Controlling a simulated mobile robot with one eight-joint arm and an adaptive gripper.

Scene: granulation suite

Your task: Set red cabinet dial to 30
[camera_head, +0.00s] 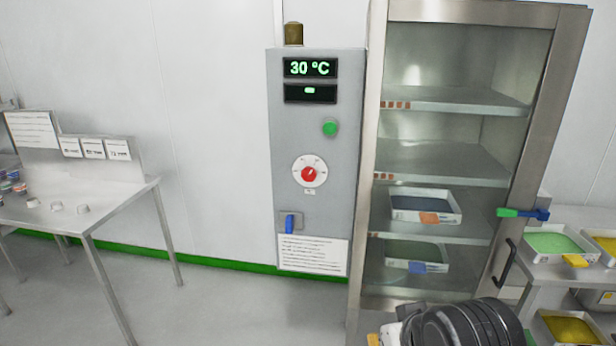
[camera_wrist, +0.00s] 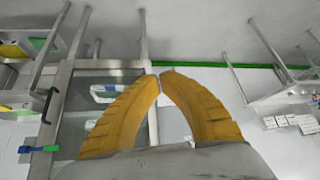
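The red dial (camera_head: 309,174) is a red knob on a round white scale, on the front of the grey control cabinet (camera_head: 315,220). The cabinet's upper display (camera_head: 310,68) reads 30 °C in green. The scale numbers and the knob's exact pointing are too small to read. In the wrist view, my gripper (camera_wrist: 159,75) has two yellow fingers whose tips meet, with nothing seen between them. In the head view, only a bit of yellow finger shows at the bottom edge, low and apart from the dial.
A green button (camera_head: 330,128) is above the dial and a blue switch (camera_head: 290,223) below it. A steel drying cabinet (camera_head: 366,200) with trays on shelves stands to the right. A table (camera_head: 110,206) stands left. Floor before the control cabinet looks clear.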

